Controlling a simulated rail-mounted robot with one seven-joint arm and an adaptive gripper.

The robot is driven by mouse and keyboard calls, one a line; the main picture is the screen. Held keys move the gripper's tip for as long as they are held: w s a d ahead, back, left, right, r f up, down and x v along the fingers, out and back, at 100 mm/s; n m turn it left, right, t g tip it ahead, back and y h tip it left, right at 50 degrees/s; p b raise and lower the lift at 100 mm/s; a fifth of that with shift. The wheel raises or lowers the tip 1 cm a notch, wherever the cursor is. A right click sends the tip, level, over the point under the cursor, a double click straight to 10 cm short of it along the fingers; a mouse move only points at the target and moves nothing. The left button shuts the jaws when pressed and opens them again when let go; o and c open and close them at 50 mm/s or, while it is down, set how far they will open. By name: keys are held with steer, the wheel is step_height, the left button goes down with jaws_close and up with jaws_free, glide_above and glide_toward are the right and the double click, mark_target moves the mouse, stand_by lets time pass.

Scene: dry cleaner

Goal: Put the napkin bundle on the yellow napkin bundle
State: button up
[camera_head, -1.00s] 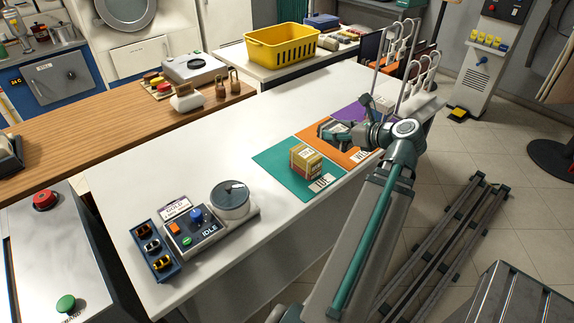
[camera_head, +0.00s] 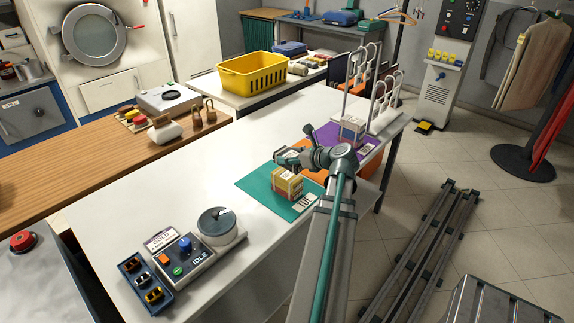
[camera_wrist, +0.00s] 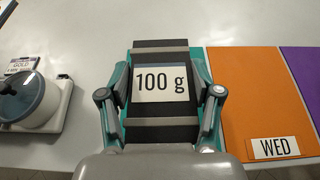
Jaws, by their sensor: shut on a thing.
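My gripper (camera_head: 287,157) is shut on a dark napkin bundle with grey bands and a "100 g" label; the bundle (camera_wrist: 163,84) fills the middle of the wrist view between the fingers. My gripper is over the green mat, close above or just behind the yellow bundle; I cannot tell whether the bundles touch. In the wrist view the held bundle hides what lies beneath it.
The orange mat (camera_wrist: 247,95), marked WED, lies bare beside the green one. A purple mat (camera_head: 328,134) beyond it carries a pale bundle (camera_head: 352,127). A scale panel (camera_head: 190,257) stands at the front left. White hooked racks (camera_head: 385,97) rise at the table's far end.

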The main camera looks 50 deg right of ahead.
mark_target(287, 175)
steer(key=shift+w+d+f, duration=0.35)
steer(key=shift+w+f, duration=0.2)
steer(key=shift+f, duration=0.2)
steer(key=shift+w+d+f, duration=0.3)
steer(key=shift+w+f, duration=0.2)
steer(key=shift+f, duration=0.2)
steer(key=shift+w+f+p, duration=0.1)
steer(key=shift+f+p, duration=0.5)
steer(key=shift+f, duration=1.1)
steer(key=shift+f, duration=0.15)
steer(key=o, duration=1.2)
steer(key=shift+r, duration=0.2)
steer(key=b+v, duration=0.1)
steer(key=v, duration=1.1)
steer(key=shift+b, duration=0.35)
